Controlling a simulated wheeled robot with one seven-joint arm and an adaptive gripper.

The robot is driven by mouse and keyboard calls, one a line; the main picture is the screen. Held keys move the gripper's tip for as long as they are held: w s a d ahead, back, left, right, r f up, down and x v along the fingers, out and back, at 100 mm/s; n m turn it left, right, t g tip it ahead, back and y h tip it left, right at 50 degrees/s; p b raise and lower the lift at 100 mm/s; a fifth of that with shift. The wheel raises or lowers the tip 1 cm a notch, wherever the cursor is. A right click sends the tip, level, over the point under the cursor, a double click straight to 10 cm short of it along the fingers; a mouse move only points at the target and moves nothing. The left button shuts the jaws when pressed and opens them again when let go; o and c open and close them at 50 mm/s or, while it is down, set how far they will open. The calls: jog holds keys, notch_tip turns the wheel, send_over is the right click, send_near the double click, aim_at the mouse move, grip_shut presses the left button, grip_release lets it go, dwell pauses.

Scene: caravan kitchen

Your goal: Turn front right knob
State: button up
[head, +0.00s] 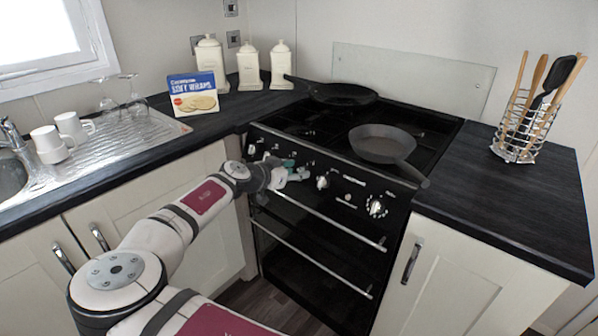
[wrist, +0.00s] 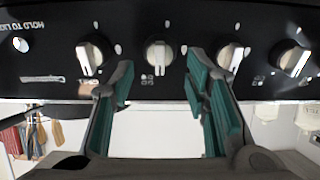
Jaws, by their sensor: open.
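The black cooker (head: 318,235) has a row of white and silver knobs on its front panel. A knob (head: 322,182) sits just right of my gripper (head: 298,174), and another knob (head: 376,208) is at the panel's right end. In the wrist view, several knobs show along the top, and one knob (wrist: 158,55) lies ahead between the two green-padded fingers of my gripper (wrist: 160,82). The fingers are apart with nothing held. I cannot tell from the small panel marks which knob is the front right one.
Two dark pans (head: 381,143) (head: 343,95) stand on the hob. Handle bars (head: 330,222) cross the oven front below the knobs. A utensil rack (head: 518,150) stands on the right worktop. Canisters (head: 249,68) and a box (head: 193,94) stand on the left worktop.

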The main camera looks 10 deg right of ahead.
jog(key=shift+x, duration=1.2)
grip_shut()
